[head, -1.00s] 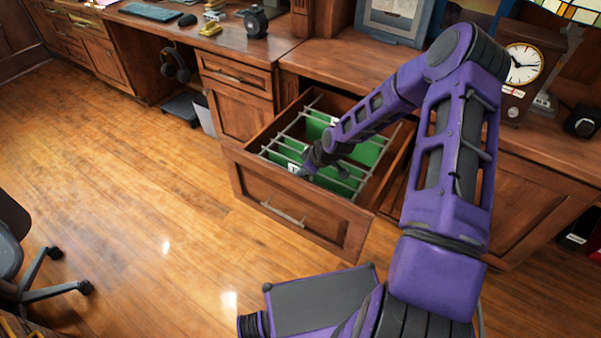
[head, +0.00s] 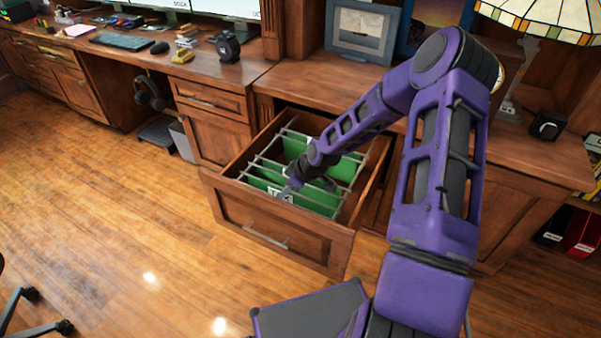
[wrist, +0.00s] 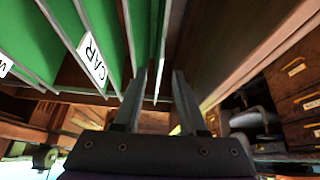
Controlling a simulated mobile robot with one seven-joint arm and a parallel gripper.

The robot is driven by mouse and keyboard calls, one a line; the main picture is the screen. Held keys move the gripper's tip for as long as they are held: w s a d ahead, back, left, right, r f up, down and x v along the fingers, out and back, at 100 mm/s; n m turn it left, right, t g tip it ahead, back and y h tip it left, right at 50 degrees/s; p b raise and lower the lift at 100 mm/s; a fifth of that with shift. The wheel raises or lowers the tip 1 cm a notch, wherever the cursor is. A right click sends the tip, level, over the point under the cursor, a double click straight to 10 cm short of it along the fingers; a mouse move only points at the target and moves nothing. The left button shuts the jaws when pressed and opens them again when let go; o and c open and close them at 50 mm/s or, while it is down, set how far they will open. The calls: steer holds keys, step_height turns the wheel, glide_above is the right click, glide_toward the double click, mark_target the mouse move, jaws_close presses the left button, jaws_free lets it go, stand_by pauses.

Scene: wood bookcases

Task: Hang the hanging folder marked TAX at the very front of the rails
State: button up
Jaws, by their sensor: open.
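The open wooden drawer (head: 312,250) holds metal rails with several green hanging folders (head: 325,200). My gripper (head: 287,190) is down at the front part of the rails, beside a white tab whose letters are too small to read surely. In the wrist view my gripper (wrist: 158,78) has its two fingers apart, with the thin edge of a green folder (wrist: 158,35) near the gap; I cannot tell whether it lies between them. A folder tab marked CAR (wrist: 91,58) is to the left. No tab is clearly legible as TAX.
A desk with a keyboard (head: 122,40) and a black tape dispenser (head: 228,47) runs along the left. A picture frame (head: 361,30) stands on the counter behind the drawer. The wood floor (head: 110,220) left of the drawer is mostly clear.

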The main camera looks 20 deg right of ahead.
steer(key=p+v, duration=0.2)
steer(key=v, duration=1.1)
steer(key=shift+p, duration=0.4)
steer(key=shift+d, duration=0.1)
